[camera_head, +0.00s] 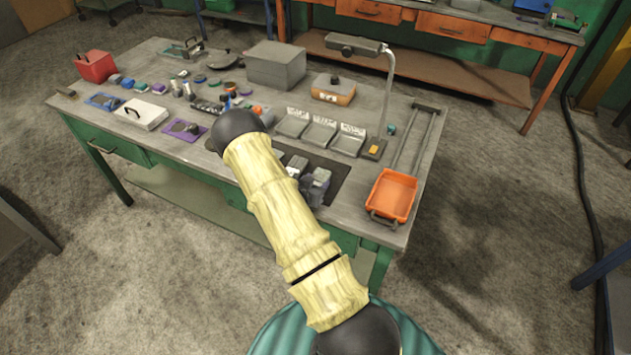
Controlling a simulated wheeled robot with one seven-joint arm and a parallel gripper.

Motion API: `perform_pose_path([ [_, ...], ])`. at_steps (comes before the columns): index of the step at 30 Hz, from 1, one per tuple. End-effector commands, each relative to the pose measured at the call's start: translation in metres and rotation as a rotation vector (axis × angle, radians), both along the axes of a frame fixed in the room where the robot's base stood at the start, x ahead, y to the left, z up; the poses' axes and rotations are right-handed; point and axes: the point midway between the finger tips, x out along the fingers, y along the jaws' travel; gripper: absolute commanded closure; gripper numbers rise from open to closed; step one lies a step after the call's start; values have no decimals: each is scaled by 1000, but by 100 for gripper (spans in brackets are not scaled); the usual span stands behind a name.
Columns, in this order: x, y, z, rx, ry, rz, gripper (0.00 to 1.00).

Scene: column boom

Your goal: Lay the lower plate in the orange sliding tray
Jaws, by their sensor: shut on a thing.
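The orange sliding tray (394,194) sits at the table's near right corner, at the near end of two long metal rails (407,143). Its inside looks empty. My arm crosses the middle of the view, with its black joint over the table. I cannot tell which thing is the lower plate, and no plate shows in a grip.
Three grey bins (320,132), a lamp (388,95), an orange-and-grey box (333,90) and a grey box (275,65) stand behind. Small parts crowd the table's left.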

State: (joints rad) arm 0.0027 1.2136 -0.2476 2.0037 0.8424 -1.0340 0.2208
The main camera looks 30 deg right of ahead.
Motion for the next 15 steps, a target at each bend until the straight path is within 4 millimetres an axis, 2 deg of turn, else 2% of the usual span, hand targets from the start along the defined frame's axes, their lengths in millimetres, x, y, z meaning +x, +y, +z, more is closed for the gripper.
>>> perform_pose_path([
  [13, 1, 1, -5, -2, -4, 2, 94],
  [14, 1, 1, -5, 0, -1, 2, 43],
  [15, 1, 1, -5, 0, -1, 2, 36],
])
